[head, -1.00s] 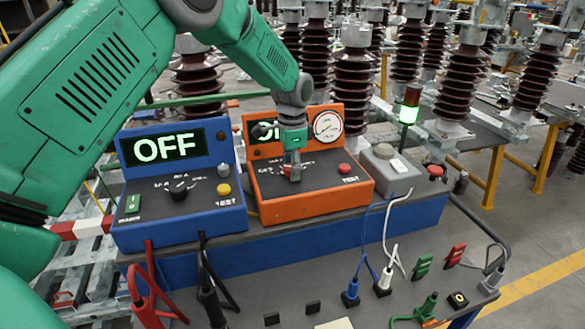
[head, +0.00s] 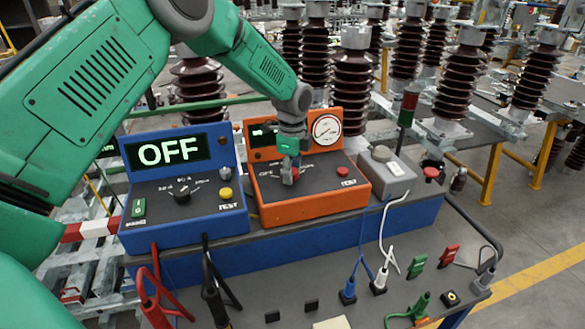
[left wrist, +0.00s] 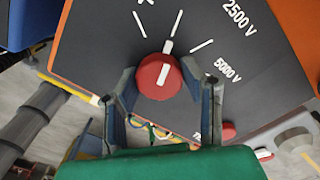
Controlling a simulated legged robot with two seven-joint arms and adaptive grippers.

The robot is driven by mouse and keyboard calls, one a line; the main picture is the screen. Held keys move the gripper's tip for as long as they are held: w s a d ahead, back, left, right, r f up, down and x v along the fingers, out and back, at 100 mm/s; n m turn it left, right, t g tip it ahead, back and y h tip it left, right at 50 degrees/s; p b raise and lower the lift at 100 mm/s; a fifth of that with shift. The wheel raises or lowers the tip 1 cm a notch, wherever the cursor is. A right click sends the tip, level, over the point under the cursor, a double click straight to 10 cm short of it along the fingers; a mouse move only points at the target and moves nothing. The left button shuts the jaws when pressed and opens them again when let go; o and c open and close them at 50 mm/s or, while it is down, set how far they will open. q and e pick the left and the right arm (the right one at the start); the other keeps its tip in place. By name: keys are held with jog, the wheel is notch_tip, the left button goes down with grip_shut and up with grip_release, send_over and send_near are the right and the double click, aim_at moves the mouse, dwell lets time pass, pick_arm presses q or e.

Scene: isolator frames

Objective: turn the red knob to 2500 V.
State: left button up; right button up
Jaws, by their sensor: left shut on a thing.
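The red knob (left wrist: 158,76) is on the sloping dark panel of the orange box (head: 310,212). Its white line points up in the left wrist view, roughly at the middle of three visible tick marks. In the head view the gripper partly hides the knob. My right gripper is not in view.
A blue box (head: 185,235) with an "OFF" display stands left of the orange box. A red button (head: 343,171) and a gauge (head: 326,129) are on the orange box. A grey box (head: 388,180) and an unlit signal lamp (head: 408,104) stand to its right. Cables lie in front.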

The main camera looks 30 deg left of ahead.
pick_arm(q)
jog(key=m+p, duration=0.1)
jog(key=m, duration=0.2)
jog(key=shift+w+r+m, duration=0.1)
jog(key=shift+r+m, duration=0.05)
jog(key=shift+m, duration=0.15)
jog(key=shift+m+p, duration=0.35)
jog(key=shift+m, duration=1.95)
jog(key=o, duration=1.1)
jog(key=shift+c, duration=0.2)
jog(key=shift+o, duration=0.4)
